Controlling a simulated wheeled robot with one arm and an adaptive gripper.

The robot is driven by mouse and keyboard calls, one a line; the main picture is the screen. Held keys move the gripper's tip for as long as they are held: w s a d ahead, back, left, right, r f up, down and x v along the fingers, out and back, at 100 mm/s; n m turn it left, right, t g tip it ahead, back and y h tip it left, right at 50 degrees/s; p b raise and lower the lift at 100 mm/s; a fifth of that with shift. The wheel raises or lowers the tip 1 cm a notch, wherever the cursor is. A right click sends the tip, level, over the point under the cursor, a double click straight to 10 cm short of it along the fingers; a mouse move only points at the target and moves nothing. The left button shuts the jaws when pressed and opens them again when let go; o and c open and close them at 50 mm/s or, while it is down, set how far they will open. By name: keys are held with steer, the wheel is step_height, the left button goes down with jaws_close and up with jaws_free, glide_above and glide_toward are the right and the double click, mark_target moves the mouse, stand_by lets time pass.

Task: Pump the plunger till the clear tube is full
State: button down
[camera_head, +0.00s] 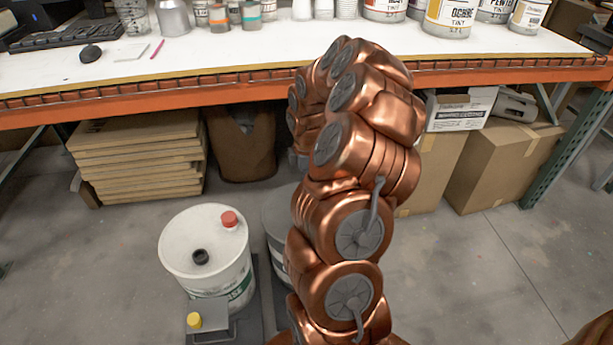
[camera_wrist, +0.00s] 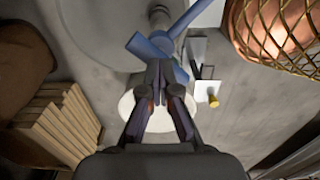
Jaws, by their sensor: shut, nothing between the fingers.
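In the wrist view my gripper (camera_wrist: 158,68) is shut and empty, its fingertips together. A blue part with several arms (camera_wrist: 150,46), perhaps the plunger's handle, shows just beyond the fingertips and is partly hidden by them. I cannot tell whether they touch it. A large pale round drum top (camera_wrist: 95,30) lies beneath it, and a white lid (camera_wrist: 126,104) shows behind the fingers. I cannot make out the clear tube or its level. In the head view my arm hides the gripper and the blue part.
A white bucket (camera_head: 190,238) with red and black caps stands on the floor beside a grey drum (camera_head: 273,215), partly hidden by my arm. Behind are stacked boards (camera_head: 140,155), cardboard boxes (camera_head: 510,160) and the workbench (camera_head: 240,72).

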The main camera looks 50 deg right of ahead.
steer(key=shift+r+p, duration=1.25)
steer(key=shift+r, duration=1.8)
steer(key=shift+r, duration=0.1)
step_height(320, 180, up, 6)
steer(key=p, duration=0.2)
steer(key=shift+p, duration=0.35)
